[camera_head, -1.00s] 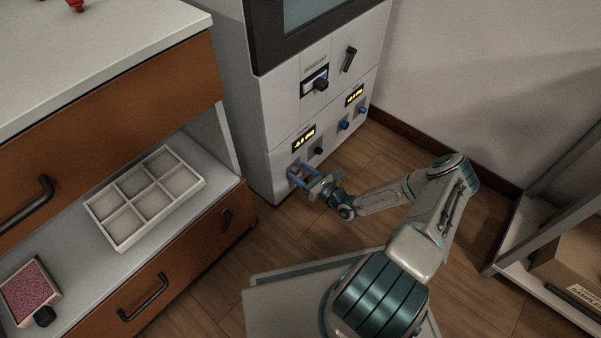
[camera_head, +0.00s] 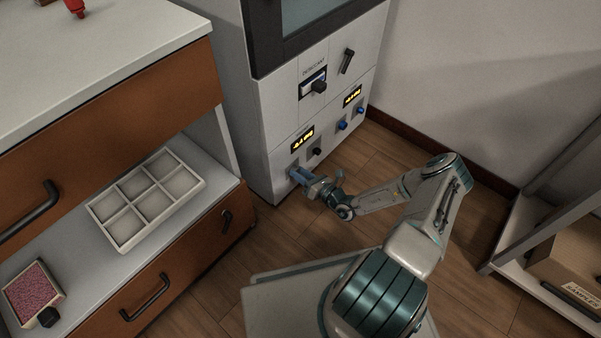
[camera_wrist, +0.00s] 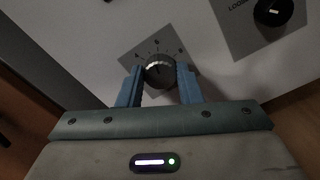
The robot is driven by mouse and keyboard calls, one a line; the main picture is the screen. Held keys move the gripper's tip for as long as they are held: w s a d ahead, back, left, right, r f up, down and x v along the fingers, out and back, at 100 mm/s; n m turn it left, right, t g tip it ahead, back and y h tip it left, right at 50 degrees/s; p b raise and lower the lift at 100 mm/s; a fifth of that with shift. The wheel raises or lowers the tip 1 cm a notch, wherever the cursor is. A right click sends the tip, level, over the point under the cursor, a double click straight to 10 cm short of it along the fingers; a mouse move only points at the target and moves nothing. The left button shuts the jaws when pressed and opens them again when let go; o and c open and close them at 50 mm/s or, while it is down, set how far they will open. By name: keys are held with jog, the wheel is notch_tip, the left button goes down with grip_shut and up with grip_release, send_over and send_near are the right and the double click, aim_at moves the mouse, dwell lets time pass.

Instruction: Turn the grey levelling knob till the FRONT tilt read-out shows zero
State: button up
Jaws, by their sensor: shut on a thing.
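The grey levelling knob (camera_wrist: 159,72) sits on a dark square plate with a printed scale in the wrist view. My gripper (camera_wrist: 160,85) has its two blue fingers on either side of the knob, shut on it. In the head view my gripper (camera_head: 297,176) is at the low left of the white cabinet front (camera_head: 283,165) and hides the knob. A lit yellow read-out (camera_head: 302,139) is just above it, and a second lit read-out (camera_head: 353,96) is farther right. Their digits are too small to read surely.
A black knob (camera_head: 316,152) is close right of my gripper; it also shows in the wrist view (camera_wrist: 273,12). Two blue knobs (camera_head: 342,125) (camera_head: 360,110) are farther right. A drawer unit with a white tray (camera_head: 196,184) stands left. Wooden floor is clear before the cabinet.

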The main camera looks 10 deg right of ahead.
jog(key=shift+m+p, duration=0.3)
jog(key=shift+m, duration=1.6)
jog(key=o, duration=1)
jog(key=shift+d, duration=0.1)
